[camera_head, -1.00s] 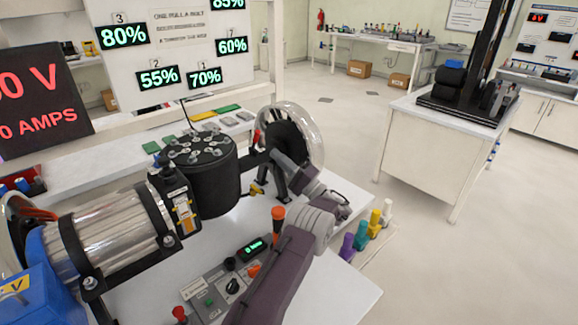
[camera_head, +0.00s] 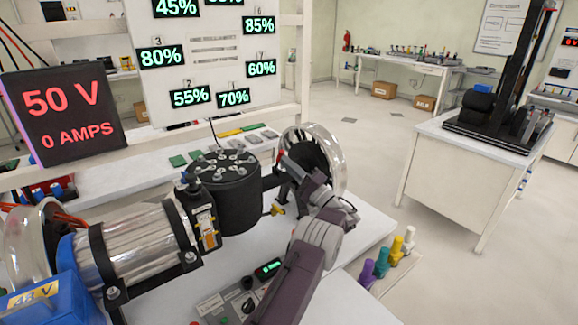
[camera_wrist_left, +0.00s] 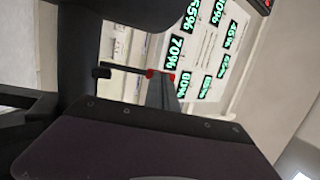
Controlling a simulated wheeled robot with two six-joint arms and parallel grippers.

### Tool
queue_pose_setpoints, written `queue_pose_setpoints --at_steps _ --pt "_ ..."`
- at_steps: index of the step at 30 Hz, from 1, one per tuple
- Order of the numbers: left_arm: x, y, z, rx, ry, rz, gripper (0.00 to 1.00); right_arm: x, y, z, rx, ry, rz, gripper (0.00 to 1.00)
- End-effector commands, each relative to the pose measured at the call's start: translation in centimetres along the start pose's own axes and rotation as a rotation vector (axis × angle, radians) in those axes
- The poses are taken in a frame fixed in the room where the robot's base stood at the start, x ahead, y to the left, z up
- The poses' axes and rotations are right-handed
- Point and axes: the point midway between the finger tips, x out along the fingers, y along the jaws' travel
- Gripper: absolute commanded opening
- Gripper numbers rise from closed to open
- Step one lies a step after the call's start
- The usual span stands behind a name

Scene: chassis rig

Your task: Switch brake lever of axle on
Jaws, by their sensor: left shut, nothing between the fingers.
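The axle assembly stands on the white bench, with a wheel (camera_head: 322,160) under a clear cover at its far end. A small red tip (camera_head: 281,153), possibly the brake lever's end, shows beside the black frame left of the wheel. My left gripper (camera_head: 287,163) is shut and empty, its fingers close to this red tip; I cannot tell whether they touch. In the left wrist view, the grey fingers (camera_wrist_left: 160,92) point toward a black bar (camera_wrist_left: 118,69) with red spots near them. The lever's position is unclear. My right gripper is not in view.
A black drum (camera_head: 226,195) and a silver motor (camera_head: 140,243) stand left of my left arm. A control box (camera_head: 225,306) is partly hidden by that arm. Colored pegs (camera_head: 382,262) stand at the bench's right edge. A voltage display (camera_head: 68,113) stands behind.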

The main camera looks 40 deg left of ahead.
Motion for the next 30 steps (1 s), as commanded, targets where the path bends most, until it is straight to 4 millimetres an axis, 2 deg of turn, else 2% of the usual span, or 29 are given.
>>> queue_pose_setpoints --at_steps 11,21,30 --pt "3.0 -1.4 -0.6 0.047 -0.002 0.261 0.00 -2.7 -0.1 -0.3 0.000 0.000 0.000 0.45" --pt "5.8 -1.6 -1.1 0.100 0.000 0.514 0.00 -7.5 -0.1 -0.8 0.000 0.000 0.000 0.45" --pt "7.0 -0.9 -1.4 0.128 -0.001 0.649 0.00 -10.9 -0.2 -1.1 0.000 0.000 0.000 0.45"
